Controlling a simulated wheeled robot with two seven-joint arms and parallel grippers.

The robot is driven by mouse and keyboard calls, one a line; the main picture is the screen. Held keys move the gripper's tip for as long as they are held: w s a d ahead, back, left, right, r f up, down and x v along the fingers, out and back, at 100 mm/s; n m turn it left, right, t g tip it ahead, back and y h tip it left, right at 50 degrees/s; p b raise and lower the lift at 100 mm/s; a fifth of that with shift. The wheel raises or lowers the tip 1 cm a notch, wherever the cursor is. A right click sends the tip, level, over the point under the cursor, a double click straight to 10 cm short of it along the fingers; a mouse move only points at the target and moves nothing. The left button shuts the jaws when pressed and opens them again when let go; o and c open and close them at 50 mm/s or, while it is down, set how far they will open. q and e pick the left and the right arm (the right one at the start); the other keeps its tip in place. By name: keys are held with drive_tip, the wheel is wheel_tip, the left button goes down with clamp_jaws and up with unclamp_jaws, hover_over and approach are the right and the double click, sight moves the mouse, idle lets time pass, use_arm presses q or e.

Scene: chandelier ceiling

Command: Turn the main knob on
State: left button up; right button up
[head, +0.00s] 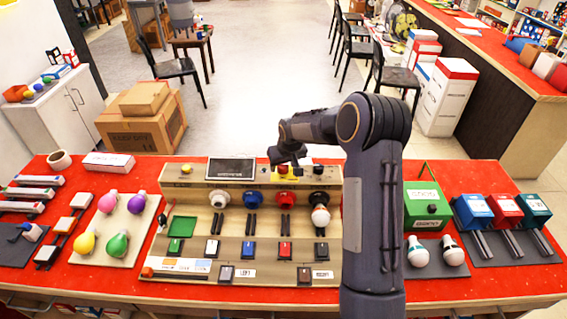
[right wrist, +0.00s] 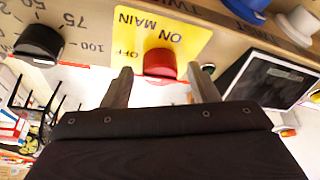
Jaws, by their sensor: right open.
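The main knob (right wrist: 160,62) is red and round. It sits on a yellow plate (right wrist: 190,32) marked MAIN, ON and OFF, which appears upside down in the right wrist view. Which mark the knob points to I cannot tell. In the head view the yellow plate (head: 284,178) is at the top of the wooden board, partly hidden by my right gripper (head: 287,160). In the right wrist view my right gripper (right wrist: 163,82) is open. Its two fingers are on either side of the knob in the picture, with gaps; I see no contact. My left gripper is not in view.
A dark screen (head: 231,169) is left of the plate and a black knob (head: 318,169) is right of it. Below are several bulb sockets and switches on the board. Coloured bulbs (head: 119,245) lie left; a green box (head: 427,205) stands right, on the red table.

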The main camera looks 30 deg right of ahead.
drive_tip(key=c, duration=1)
drive_tip(key=shift+o, duration=0.2)
